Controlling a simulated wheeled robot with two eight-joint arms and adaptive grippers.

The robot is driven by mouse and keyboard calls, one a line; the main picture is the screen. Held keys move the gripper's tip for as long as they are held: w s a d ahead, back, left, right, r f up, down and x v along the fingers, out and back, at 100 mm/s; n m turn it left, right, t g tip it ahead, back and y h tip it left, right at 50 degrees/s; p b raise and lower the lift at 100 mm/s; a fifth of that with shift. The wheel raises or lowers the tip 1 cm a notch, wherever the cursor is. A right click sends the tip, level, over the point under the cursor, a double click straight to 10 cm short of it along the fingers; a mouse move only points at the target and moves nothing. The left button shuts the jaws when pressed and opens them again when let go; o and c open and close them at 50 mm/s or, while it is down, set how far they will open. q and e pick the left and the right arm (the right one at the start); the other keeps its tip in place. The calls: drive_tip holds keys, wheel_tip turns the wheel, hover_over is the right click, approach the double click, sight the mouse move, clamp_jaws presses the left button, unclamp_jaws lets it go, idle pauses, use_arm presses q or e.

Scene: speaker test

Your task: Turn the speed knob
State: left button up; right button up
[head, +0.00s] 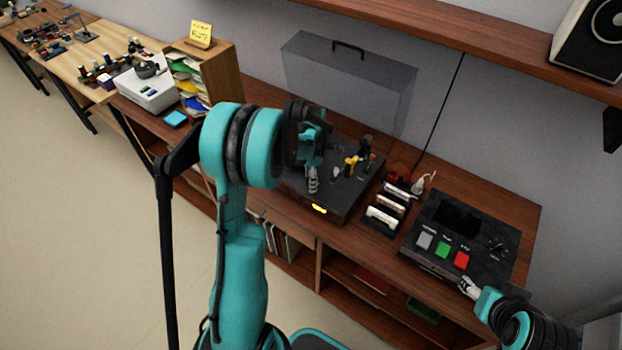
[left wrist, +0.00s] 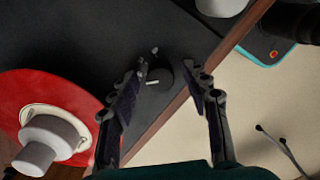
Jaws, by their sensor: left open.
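In the left wrist view a small black round knob (left wrist: 158,76) with a white mark sits on a dark flat top near its edge. My left gripper (left wrist: 166,84) is open, with one finger on each side of the knob; I cannot tell whether they touch it. In the head view my left gripper (head: 312,182) points down over the black box (head: 338,202) on the bench, and the knob there is hidden or too small to make out. My right gripper (head: 468,287) is at the front edge of the control box (head: 478,222), below its red button; its jaw opening is unclear.
A red disc (left wrist: 38,92) with a white cylinder lies beside my left fingers. The control box has grey, green and red buttons and a small dial (head: 497,245). White-labelled blocks (head: 382,217) stand between the boxes. A grey case (head: 350,80) stands behind.

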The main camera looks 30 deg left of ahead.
use_arm(q)
clamp_jaws()
